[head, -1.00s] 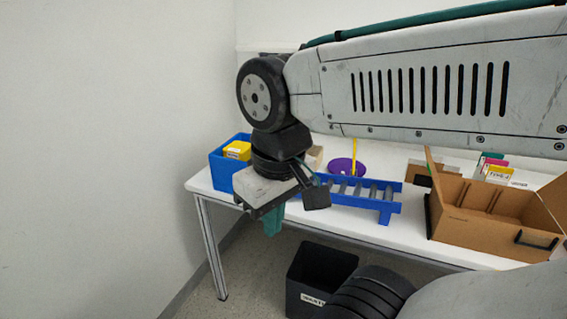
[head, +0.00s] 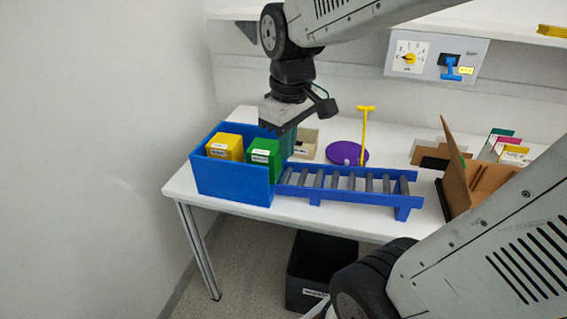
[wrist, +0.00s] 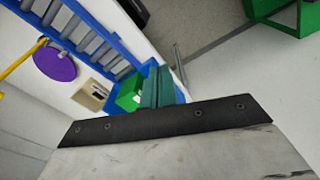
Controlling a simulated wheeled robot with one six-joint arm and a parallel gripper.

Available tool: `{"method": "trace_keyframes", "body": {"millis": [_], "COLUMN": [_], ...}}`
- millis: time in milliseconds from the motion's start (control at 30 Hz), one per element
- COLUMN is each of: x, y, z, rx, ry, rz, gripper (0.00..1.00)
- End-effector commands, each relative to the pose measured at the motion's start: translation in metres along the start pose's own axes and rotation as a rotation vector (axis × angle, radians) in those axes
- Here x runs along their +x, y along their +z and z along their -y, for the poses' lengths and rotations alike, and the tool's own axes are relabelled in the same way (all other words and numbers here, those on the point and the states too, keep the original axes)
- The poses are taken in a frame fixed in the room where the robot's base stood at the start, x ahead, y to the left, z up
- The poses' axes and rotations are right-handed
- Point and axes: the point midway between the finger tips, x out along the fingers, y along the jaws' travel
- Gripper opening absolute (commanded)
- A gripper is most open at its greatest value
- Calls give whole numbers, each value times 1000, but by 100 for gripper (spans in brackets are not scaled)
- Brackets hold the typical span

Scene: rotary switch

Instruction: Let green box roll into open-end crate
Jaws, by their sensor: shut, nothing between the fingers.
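The green box (head: 264,156) sits inside the open-end blue crate (head: 232,184), beside a yellow box (head: 225,147). The crate stands at the left end of a blue roller track (head: 348,197) with grey rollers. My gripper (head: 288,146) hangs just to the right of the green box, near the track's left end. Its teal fingers are shut with nothing between them. In the wrist view, the green box (wrist: 130,94) shows just left of my gripper (wrist: 158,84), and I cannot tell whether they touch.
A purple disc (head: 345,153), a yellow T-shaped post (head: 364,135) and a beige box (head: 306,143) stand behind the track. A cardboard box (head: 455,180) is at right. A wall panel (head: 437,54) holds a yellow knob and blue handle. A black bin (head: 309,265) is under the table.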

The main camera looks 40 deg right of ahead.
Motion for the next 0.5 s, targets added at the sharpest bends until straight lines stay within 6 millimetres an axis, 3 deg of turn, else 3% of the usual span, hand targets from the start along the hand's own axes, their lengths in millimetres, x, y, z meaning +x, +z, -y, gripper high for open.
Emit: {"method": "trace_keyframes", "body": {"millis": [33, 200, 400, 500], "x": [10, 46, 91, 105], "y": [-15, -56, -82, -88], "z": [-20, -83, -140, -156], "rx": [-32, -188, -333, -375], "ry": [-6, -19, -36, -40], "rz": [17, 39, 54, 56], "gripper": [0, 0, 0, 0]}}
